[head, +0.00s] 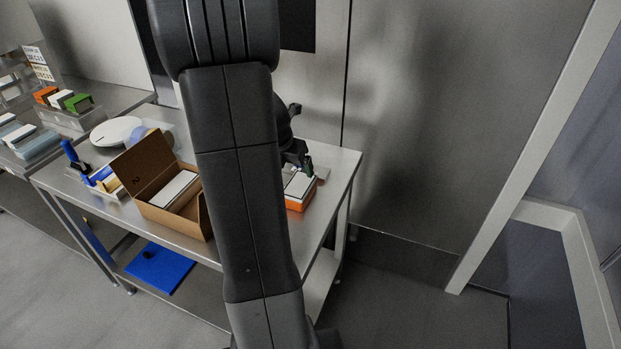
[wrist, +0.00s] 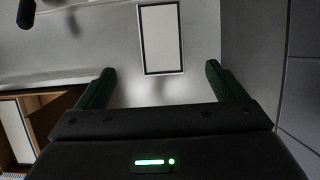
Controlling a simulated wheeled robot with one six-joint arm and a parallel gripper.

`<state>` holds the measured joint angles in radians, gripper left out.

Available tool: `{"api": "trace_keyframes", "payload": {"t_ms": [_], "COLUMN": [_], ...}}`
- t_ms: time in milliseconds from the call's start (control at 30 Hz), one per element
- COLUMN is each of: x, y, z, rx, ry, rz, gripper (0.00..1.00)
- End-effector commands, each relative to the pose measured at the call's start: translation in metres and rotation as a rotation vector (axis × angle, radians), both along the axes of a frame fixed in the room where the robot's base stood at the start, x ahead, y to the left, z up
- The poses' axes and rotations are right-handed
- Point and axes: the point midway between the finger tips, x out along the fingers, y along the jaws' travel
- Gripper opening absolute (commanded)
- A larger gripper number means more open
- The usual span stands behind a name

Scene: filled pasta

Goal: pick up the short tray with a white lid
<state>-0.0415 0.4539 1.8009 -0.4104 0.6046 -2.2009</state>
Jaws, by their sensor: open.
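A short orange tray with a white, dark-edged lid (head: 299,186) sits near the right end of the steel table, partly hidden behind my arm in the head view. In the wrist view a white, dark-edged lid (wrist: 160,38) lies beyond my fingertips, roughly centred between them; no orange side shows there. My gripper (head: 307,165) is above and close to the orange tray in the head view. In the wrist view my gripper (wrist: 160,70) has its green fingers wide apart with nothing between them.
An open cardboard box (head: 146,166) holding a white-lidded tray (head: 174,189) stands left of my arm. A white round lid-like thing (head: 116,131) and blue items are farther left. Trays with orange, white and green lids stand on the left counter (head: 95,112). A wall panel rises behind the table.

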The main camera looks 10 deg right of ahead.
Motion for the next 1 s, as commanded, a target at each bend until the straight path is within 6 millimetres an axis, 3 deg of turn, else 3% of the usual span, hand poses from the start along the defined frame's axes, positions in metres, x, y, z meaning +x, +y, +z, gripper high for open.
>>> {"api": "trace_keyframes", "payload": {"t_ms": [167, 500, 767, 1000], "x": [0.004, 0.022, 0.028, 0.037], "y": [-0.004, -0.016, -0.019, -0.028], "z": [-0.015, -0.069, -0.083, -0.113], "rx": [0.000, -0.001, 0.000, 0.000], "ry": [0.004, 0.003, 0.001, 0.004], "rz": [-0.002, -0.001, 0.000, -0.001], "gripper": [0.91, 0.91, 0.91, 0.91]}}
